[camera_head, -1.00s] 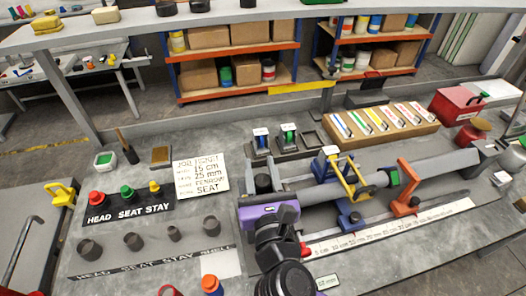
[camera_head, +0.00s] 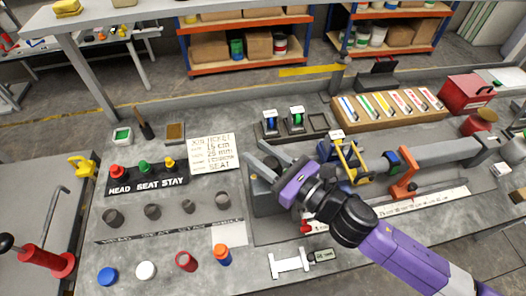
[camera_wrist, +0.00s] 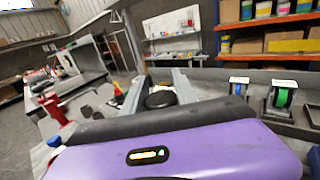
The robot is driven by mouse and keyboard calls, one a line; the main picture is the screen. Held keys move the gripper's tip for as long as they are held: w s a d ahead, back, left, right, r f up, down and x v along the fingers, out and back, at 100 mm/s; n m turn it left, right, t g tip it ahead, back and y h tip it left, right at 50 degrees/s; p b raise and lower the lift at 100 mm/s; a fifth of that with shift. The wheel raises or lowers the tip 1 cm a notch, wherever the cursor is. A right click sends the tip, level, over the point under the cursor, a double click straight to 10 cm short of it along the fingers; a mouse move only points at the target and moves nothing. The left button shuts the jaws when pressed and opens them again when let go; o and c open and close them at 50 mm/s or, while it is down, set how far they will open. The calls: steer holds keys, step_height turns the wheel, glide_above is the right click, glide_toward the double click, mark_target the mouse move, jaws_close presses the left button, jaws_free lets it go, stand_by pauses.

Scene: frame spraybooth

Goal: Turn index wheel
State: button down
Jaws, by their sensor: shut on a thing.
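The index wheel appears to be the dark round knob (camera_wrist: 160,98) at the left end of the tube fixture; in the head view (camera_head: 271,163) it is mostly hidden by my gripper. My purple gripper (camera_head: 256,152) reaches in from the lower right, with its grey fingers on either side of the knob. In the wrist view my gripper (camera_wrist: 158,77) has the knob between its fingers, shut on it. A grey tube (camera_head: 440,153) runs right from the fixture, with a yellow-and-blue clamp (camera_head: 350,163) and an orange stand (camera_head: 403,180) along it.
A ruler strip (camera_head: 425,200) lies in front of the tube. Green and blue spools (camera_head: 296,120) stand behind the fixture. A white caliper (camera_head: 290,263) lies in front.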

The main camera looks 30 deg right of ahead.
steer(key=shift+s+a+n+g+y, duration=0.1)
steer(key=shift+a+n+g+y, duration=0.15)
steer(key=shift+n+g+y, duration=0.85)
steer(key=shift+s+a+n+g+y, duration=0.1)
steer(key=shift+a+n+g+y, duration=0.15)
steer(key=shift+n+y, duration=0.9)
steer(key=shift+m+y, duration=0.25)
steer(key=shift+y, duration=0.3)
steer(key=c, duration=1)
jaws_free()
steer(key=shift+c, duration=0.2)
steer(key=b+v, duration=0.3)
steer(key=v, duration=0.4)
steer(key=shift+w, duration=0.1)
steer(key=shift+s+d+r+b, duration=0.1)
steer(key=shift+s+d+b, duration=0.2)
steer(key=shift+s, duration=0.1)
